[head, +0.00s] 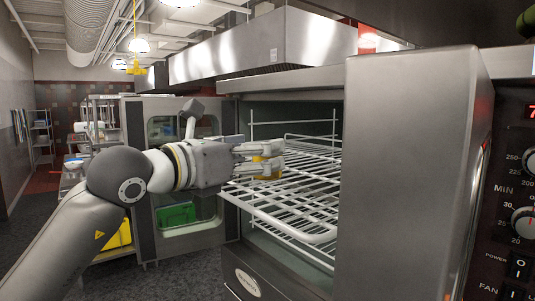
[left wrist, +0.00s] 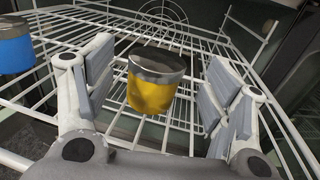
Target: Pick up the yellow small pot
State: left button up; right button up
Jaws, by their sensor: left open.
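The small yellow pot (left wrist: 152,97) has a grey metal rim and stands upright on the wire oven rack (left wrist: 200,45). In the left wrist view it sits between the spread fingers of my left gripper (left wrist: 155,95), with a visible gap to the right finger and a smaller one to the left finger. In the head view the yellow pot (head: 267,168) is partly hidden by the fingers of my left gripper (head: 262,158), which reaches in from the left over the rack (head: 290,205). My right gripper is not in view.
A blue pot (left wrist: 14,45) stands on the rack at the left of the left wrist view. The steel oven door (head: 405,170) and control panel (head: 515,190) fill the right. Another oven with a green container (head: 176,215) stands behind my arm.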

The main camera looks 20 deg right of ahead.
pick_arm(q)
jog(key=p+x, duration=0.2)
jog(key=shift+w+d+r, duration=0.25)
jog(key=shift+w+d, duration=0.05)
jog(key=shift+w, duration=0.05)
jog(key=shift+w+d, duration=0.15)
jog(key=shift+d, duration=0.15)
jog(key=shift+w+d+f, duration=0.1)
jog(key=shift+d+f, duration=0.05)
jog(key=shift+f, duration=0.05)
jog(key=shift+c, duration=0.3)
jog(key=c, duration=1.1)
jog(key=shift+r, duration=0.1)
jog(key=shift+c, duration=0.2)
